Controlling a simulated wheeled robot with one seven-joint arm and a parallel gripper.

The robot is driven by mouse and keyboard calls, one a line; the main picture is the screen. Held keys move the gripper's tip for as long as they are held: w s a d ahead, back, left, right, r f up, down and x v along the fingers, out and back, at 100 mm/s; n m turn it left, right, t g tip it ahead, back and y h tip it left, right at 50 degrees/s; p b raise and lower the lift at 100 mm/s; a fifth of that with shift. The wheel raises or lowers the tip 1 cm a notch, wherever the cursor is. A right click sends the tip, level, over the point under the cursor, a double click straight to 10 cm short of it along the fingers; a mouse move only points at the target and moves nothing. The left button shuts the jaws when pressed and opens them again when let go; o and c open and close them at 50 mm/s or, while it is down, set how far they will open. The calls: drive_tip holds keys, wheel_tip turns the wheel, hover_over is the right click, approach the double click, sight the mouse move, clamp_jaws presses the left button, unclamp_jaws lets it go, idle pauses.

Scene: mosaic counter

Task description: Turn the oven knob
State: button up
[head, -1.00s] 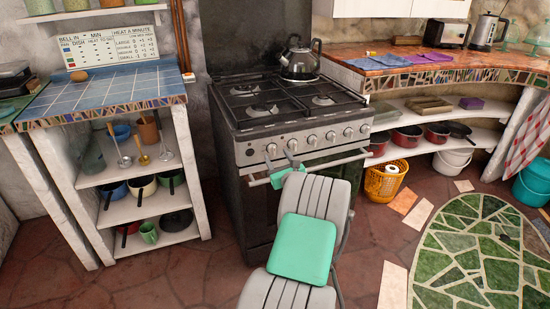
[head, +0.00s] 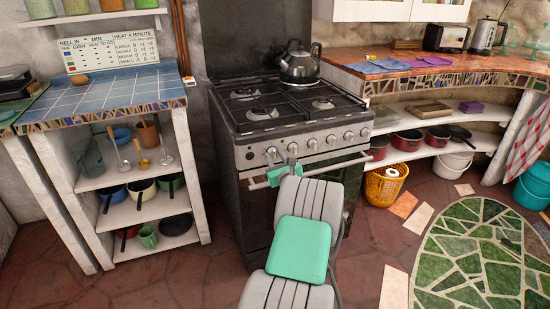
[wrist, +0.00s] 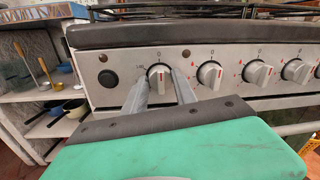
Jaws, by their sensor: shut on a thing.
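The oven knob (wrist: 159,76) is the leftmost in the row of grey knobs on the stove's front panel. It also shows in the head view (head: 271,153), partly beside my finger. My gripper (wrist: 159,82) reaches the panel with one finger on each side of this knob and is shut on it.
The other knobs (head: 330,138) run to the right along the panel. The oven handle (head: 340,163) crosses just below them. A kettle (head: 299,63) stands on the hob. Open shelves with pans (head: 142,187) stand at left, and a yellow basket (head: 384,185) at right.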

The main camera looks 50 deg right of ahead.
clamp_jaws()
